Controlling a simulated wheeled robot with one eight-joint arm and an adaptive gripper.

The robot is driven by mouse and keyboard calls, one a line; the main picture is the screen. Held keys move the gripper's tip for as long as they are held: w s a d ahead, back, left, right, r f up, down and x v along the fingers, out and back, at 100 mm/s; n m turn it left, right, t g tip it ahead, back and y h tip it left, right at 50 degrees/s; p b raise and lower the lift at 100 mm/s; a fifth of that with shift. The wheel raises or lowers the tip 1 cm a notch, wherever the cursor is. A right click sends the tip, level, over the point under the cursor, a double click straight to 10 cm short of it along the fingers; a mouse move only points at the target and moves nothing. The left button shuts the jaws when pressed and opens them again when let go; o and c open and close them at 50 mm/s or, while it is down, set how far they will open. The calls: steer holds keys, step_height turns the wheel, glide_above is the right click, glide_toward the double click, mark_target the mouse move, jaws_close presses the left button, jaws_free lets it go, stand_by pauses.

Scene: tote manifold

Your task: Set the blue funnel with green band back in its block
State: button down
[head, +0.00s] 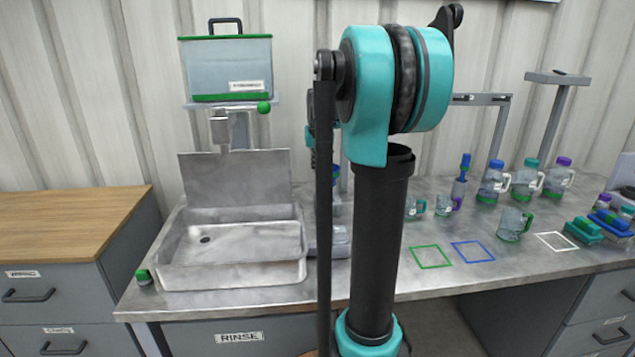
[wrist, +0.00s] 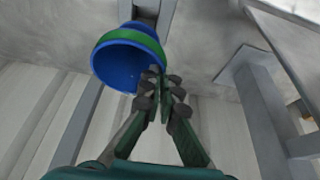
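The blue funnel with a green band (wrist: 126,42) shows in the wrist view, its wide mouth facing the camera's lower side. My gripper (wrist: 162,76) has its fingertips drawn close together at the right edge of the funnel's rim, and they appear to pinch it. The funnel's narrow end is out of sight at the top of the wrist view. I cannot make out the funnel's block in either view.
A metal sink (head: 232,248) is on the left of the counter. Green (head: 431,257), blue (head: 472,252) and white (head: 556,242) outlined squares mark the counter. A grey post (wrist: 265,110) rises right of the gripper.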

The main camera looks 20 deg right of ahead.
steer(key=shift+f, duration=2.75)
steer(key=shift+f, duration=0.15)
steer(key=c, duration=1.7)
jaws_free()
steer(key=v, duration=1.7)
steer(key=shift+s+d, duration=0.1)
steer(key=shift+d, duration=0.25)
